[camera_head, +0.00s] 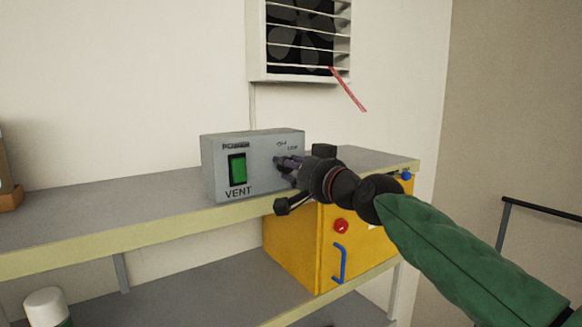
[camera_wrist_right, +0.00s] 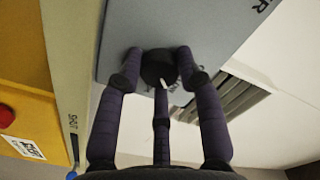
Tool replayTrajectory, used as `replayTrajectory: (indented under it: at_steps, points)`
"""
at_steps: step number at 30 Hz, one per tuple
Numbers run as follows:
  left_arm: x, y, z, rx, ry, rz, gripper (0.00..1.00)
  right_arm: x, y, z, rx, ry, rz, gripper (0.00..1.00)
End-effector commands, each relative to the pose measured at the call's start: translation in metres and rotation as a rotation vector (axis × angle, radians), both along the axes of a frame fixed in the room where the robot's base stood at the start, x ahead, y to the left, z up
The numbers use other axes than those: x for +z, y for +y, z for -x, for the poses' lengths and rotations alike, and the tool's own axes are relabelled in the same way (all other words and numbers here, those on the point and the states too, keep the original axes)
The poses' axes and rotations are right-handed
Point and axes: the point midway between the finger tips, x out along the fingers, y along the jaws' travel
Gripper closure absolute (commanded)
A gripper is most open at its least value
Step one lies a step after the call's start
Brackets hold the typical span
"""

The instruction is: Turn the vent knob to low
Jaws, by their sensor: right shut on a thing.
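The grey vent control box (camera_head: 221,171) stands on the upper shelf, with a green power switch (camera_head: 238,170) above the word VENT. The vent knob is hidden behind my right gripper in the head view. In the right wrist view the black knob (camera_wrist_right: 158,68) with a white pointer mark sits on the box face (camera_wrist_right: 205,25). My right gripper (camera_head: 287,165) is shut on the knob, its purple fingers (camera_wrist_right: 160,85) around it. The word LOW by the knob is small and partly readable in the head view. My left gripper is not in view.
A yellow cabinet (camera_head: 290,245) with a red button (camera_head: 341,226) and blue handle (camera_head: 339,263) is below the right arm. A wall fan vent (camera_head: 300,40) with a red streamer (camera_head: 348,90) hangs above.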

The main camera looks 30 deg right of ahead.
Motion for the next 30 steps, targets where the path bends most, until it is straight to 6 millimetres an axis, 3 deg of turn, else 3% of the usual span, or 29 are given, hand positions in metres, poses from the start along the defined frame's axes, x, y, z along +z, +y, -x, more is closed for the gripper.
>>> replayTrajectory:
  at_steps: [1, 10, 11, 13, 24, 30]
  points:
    - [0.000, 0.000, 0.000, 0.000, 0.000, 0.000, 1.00, 0.007, -0.003, 0.002, -0.007, -0.016, -0.003, 0.96]
    - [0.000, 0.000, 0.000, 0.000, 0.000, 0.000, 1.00, 0.008, -0.003, 0.003, -0.008, -0.017, -0.004, 0.96]
    - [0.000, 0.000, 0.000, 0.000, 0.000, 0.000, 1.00, 0.008, -0.003, 0.003, -0.008, -0.017, -0.004, 0.61]
    - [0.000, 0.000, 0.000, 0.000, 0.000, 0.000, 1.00, 0.008, -0.003, 0.003, -0.007, -0.016, -0.004, 0.41]
    - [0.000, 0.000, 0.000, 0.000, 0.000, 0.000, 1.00, 0.003, -0.001, 0.003, -0.004, -0.007, -0.003, 0.40]
    - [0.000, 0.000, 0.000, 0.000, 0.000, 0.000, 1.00, 0.004, -0.003, 0.023, -0.004, -0.008, -0.004, 0.40]
